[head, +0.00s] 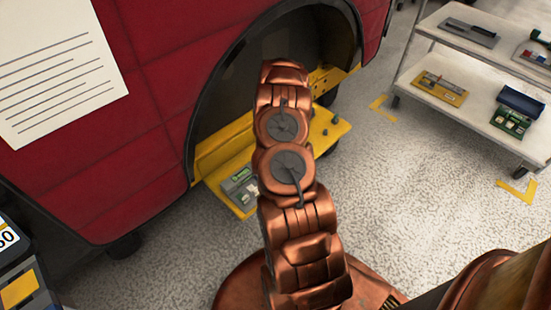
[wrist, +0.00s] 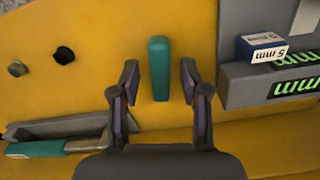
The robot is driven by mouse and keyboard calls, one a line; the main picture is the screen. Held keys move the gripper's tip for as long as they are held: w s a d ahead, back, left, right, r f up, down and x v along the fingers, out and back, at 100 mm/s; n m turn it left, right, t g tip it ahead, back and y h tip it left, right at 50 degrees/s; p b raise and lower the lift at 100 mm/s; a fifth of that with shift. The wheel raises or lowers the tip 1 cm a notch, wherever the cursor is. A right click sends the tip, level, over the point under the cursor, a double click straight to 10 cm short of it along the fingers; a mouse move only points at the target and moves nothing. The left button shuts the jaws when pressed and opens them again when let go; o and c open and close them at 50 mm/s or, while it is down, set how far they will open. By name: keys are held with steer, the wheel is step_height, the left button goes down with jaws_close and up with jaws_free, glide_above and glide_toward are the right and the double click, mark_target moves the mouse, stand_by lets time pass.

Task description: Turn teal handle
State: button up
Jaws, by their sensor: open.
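The teal handle (wrist: 159,68) is a narrow upright bar on a yellow panel (wrist: 105,25) in the wrist view. My gripper (wrist: 160,76) is open. One finger is on each side of the handle, with a gap on both sides, so the fingers appear not to touch it. I cannot tell how deep the fingertips reach along the handle. In the head view my copper arm hides the gripper and the handle, and the yellow panel (head: 325,131) shows beside the arm at the wheel arch.
A teal-gripped tool (wrist: 37,149) lies lower left. A grey block (wrist: 270,80) with a small 5 mm box (wrist: 262,47) is close on the right. A shelf cart (head: 480,95) stands at right above open floor.

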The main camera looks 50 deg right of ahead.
step_height(320, 180, up, 12)
stand_by(0.6)
steer(key=shift+f, duration=0.1)
stand_by(0.4)
